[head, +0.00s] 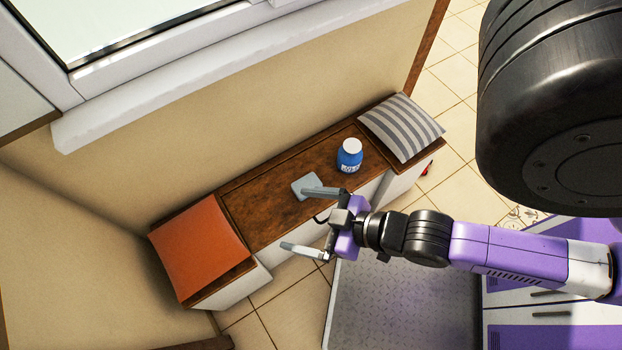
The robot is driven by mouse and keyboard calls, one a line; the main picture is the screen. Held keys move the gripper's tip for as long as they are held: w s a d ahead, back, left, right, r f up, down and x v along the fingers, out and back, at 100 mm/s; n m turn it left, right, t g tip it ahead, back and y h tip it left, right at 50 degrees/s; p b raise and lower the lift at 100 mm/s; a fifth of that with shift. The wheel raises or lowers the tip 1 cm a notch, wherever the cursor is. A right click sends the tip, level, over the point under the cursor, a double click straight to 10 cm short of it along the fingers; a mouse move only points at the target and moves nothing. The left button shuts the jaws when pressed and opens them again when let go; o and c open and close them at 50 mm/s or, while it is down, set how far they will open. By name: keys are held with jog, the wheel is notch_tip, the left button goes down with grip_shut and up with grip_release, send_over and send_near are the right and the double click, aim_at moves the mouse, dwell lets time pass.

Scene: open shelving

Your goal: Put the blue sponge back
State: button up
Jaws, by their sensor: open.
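A small flat grey-blue block (304,186), which looks like the sponge, lies on the brown wooden top of a low bench (265,205). My gripper (297,219) is open, with its two fingers spread and pointing left. The upper finger overlaps the block's lower right edge in the picture. I cannot tell whether it touches the block or is above it. The lower finger is in front of the bench's white front. Nothing shows between the fingers.
A blue jar with a white lid (349,156) stands on the bench, right of the block. An orange cushion (199,247) lies at the left end and a grey striped cushion (401,127) at the right end. A wall and window (150,30) are behind.

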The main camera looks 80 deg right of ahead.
jog(key=s+a+r+t, duration=0.1)
jog(key=a+r, duration=0.1)
jog(key=r, duration=0.3)
jog(key=s+a+r+n+t+y, duration=0.1)
jog(key=r+t, duration=0.1)
jog(key=r, duration=0.4)
jog(key=shift+a+r+y, duration=0.15)
jog(key=shift+a+y, duration=0.15)
jog(key=shift+a, duration=0.05)
jog(key=shift+s, duration=0.1)
